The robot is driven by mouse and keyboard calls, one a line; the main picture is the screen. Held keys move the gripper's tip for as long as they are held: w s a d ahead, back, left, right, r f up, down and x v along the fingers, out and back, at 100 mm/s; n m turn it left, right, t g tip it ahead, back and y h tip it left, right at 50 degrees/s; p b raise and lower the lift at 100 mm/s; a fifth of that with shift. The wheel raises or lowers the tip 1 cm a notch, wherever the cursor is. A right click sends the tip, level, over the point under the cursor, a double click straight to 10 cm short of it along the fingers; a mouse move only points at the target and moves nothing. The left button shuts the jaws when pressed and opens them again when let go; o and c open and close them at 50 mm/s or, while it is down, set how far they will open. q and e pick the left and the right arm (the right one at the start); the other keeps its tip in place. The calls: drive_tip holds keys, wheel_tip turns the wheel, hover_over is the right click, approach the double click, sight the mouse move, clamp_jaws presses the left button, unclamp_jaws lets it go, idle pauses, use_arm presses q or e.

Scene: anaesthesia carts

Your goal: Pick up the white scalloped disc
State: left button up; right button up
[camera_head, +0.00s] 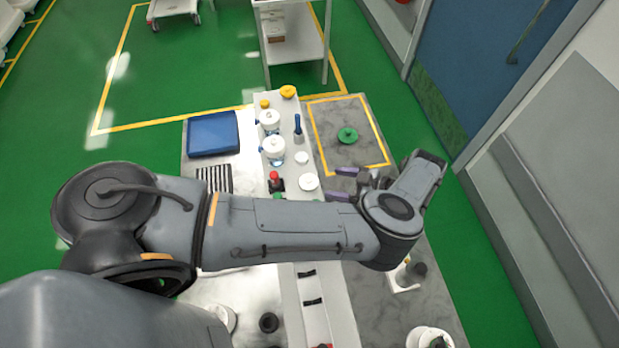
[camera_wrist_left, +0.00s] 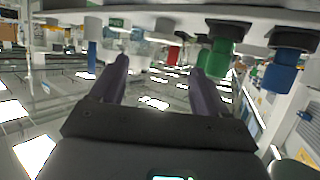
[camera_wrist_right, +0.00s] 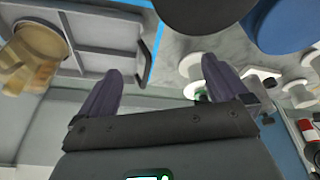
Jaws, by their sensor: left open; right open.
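Two pale round pieces lie on the white strip in the head view: a larger white disc (camera_head: 308,182) and a smaller white one (camera_head: 301,158) behind it. The larger looks like the scalloped disc, but its rim is too small to be sure. My left gripper (camera_head: 339,184) is open just right of the larger disc, its purple-grey fingertips pointing left towards it. Nothing is between these fingers in the left wrist view (camera_wrist_left: 158,68). My right gripper (camera_wrist_right: 162,68) is open and empty in the right wrist view and does not show in the head view.
White-lidded jars (camera_head: 273,150), a blue-handled item (camera_head: 298,127) and a red-topped item (camera_head: 275,180) stand near the discs. A green disc (camera_head: 348,135) lies inside a yellow outline. A blue box (camera_head: 213,134) is at the left. My left arm hides the middle of the worktop.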

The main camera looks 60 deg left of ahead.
sight(310, 181)
use_arm(q)
drive_tip(key=p+x, duration=0.1)
drive_tip(key=x, duration=0.5)
drive_tip(key=shift+s+f+p, duration=0.3)
drive_tip(key=shift+p, duration=0.05)
drive_tip(key=shift+s+a+f, duration=0.15)
drive_tip(key=shift+s+a, duration=0.05)
drive_tip(key=shift+a, duration=0.15)
drive_tip(key=c, duration=0.8)
